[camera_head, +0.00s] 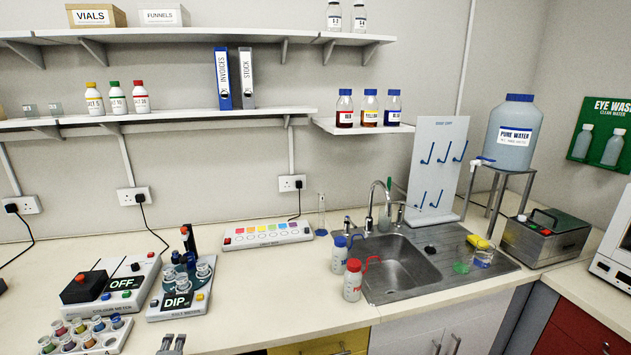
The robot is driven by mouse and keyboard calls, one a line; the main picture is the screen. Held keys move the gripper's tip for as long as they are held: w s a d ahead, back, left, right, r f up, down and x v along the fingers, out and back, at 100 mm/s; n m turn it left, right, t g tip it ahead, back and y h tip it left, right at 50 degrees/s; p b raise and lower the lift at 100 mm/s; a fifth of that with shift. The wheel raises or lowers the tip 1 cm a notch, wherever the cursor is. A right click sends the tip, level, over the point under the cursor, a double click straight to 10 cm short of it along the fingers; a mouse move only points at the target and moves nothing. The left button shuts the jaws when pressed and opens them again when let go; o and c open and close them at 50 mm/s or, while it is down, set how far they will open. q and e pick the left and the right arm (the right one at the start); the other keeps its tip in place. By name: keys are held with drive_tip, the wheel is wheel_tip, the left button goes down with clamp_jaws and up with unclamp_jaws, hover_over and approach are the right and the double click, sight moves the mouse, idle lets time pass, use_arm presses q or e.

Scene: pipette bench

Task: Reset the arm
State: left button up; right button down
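My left gripper (172,341) shows only its two grey fingertips at the bottom edge, left of centre. The tips stand a little apart with nothing seen between them. They are over the bench front, just below the grey DIP device (177,304). The rest of that arm is below the picture. My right gripper and arm are not in view.
The OFF colour meter (112,283) and a rack of coloured vials (80,342) stand at left. Red and blue-capped wash bottles (352,282) stand by the sink (400,268). The bench (265,290) between the DIP device and bottles is clear.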

use_arm(q)
drive_tip(key=s+d+f+n+g+h, duration=0.35)
drive_tip(key=s+d+n, duration=0.4)
drive_tip(key=s, duration=0.25)
drive_tip(key=s+d+f+n+g+h, duration=0.2)
drive_tip(key=s+d+f+n+g, duration=0.15)
drive_tip(key=s+d+n, duration=0.45)
drive_tip(key=s+a+f+g, duration=0.1)
drive_tip(key=s+f, duration=0.1)
drive_tip(key=f, duration=1.4)
drive_tip(key=s+a+f+g, duration=0.1)
drive_tip(key=s+f, duration=0.1)
drive_tip(key=f, duration=1.3)
drive_tip(key=s+a+f, duration=0.1)
drive_tip(key=s+f, duration=0.9)
drive_tip(key=s, duration=0.1)
drive_tip(key=s+a+f+g, duration=0.1)
drive_tip(key=s+a+f, duration=0.1)
drive_tip(key=s+f, duration=0.8)
drive_tip(key=shift+s+a+f+m, duration=0.3)
drive_tip(key=shift+s+f+m, duration=0.15)
drive_tip(key=shift+s, duration=0.15)
